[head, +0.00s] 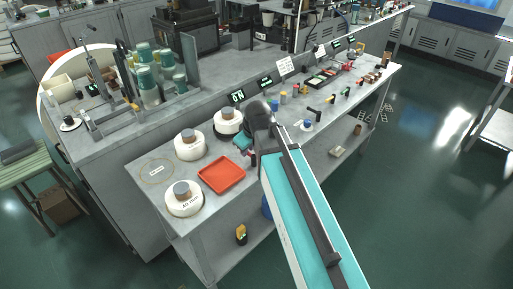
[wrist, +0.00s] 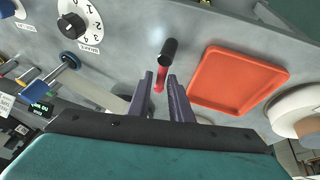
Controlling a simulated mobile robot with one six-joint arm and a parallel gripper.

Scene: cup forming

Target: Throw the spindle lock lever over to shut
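The lever (wrist: 168,50) has a black grip and a red shaft. In the wrist view it stands at upper centre, its red part showing between and just beyond my fingertips. I take it for the spindle lock lever; no label on it is readable. My gripper (wrist: 161,77) is open, its two dark fingers on either side of the red shaft. I cannot tell whether either finger touches it. In the head view my gripper (head: 243,145) is over the grey bench, and my arm hides most of the lever there.
An orange tray (wrist: 236,82) lies right of the lever, also in the head view (head: 222,174). White round pieces (head: 184,198) stand around it. A numbered dial (wrist: 74,24) and a blue-knobbed rod (wrist: 68,60) are to the left. Small items (head: 330,75) fill the bench's far end.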

